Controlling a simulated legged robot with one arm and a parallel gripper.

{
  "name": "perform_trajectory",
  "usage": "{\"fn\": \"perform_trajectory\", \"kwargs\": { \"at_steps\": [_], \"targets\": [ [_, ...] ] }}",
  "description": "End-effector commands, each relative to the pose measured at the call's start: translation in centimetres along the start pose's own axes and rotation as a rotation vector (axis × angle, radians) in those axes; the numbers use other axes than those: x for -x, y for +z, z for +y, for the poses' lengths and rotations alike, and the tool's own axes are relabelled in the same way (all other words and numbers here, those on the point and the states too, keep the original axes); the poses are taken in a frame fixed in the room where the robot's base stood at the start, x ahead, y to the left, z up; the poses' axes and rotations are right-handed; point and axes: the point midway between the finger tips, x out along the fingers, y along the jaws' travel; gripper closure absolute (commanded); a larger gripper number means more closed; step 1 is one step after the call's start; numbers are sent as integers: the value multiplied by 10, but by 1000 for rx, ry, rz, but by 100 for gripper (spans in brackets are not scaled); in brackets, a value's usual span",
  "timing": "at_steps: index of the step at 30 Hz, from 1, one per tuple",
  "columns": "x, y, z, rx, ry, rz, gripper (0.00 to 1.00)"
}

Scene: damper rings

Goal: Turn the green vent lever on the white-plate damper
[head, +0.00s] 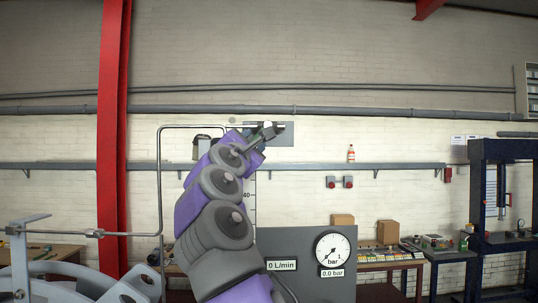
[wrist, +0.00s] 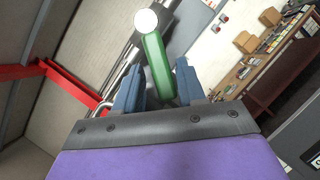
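The green vent lever (wrist: 158,65) shows in the wrist view, running from the round white plate (wrist: 146,21) down into the space between my gripper's fingers. My gripper (wrist: 157,72) is open, with one blue finger on each side of the lever. A gap shows left of the lever; the right finger is close to it, and I cannot tell whether it touches. In the head view my arm reaches up to a grey panel (head: 285,139) on the wall, where the lever is too small or hidden to make out.
A grey cabinet with a pressure gauge (head: 332,250) stands low, right of my arm. A bent grey pipe (head: 160,190) and a red column (head: 112,140) are at left. A workbench (head: 440,250) is at right.

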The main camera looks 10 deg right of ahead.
Motion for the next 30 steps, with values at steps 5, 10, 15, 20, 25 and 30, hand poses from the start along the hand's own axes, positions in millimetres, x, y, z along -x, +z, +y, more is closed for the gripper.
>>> {"fn": "perform_trajectory", "kwargs": {
  "at_steps": [5, 10, 15, 20, 25, 30],
  "targets": [
    [0, 3, 1, -2, 1, -2, 47],
    [0, 4, 0, -2, 1, -3, 47],
    [0, 4, 0, -3, 1, -4, 47],
    [5, 3, 0, -1, 1, -4, 47],
    [12, 3, 1, -1, 3, -4, 47],
    [18, 4, 1, -3, 5, -5, 47]
  ]
}}
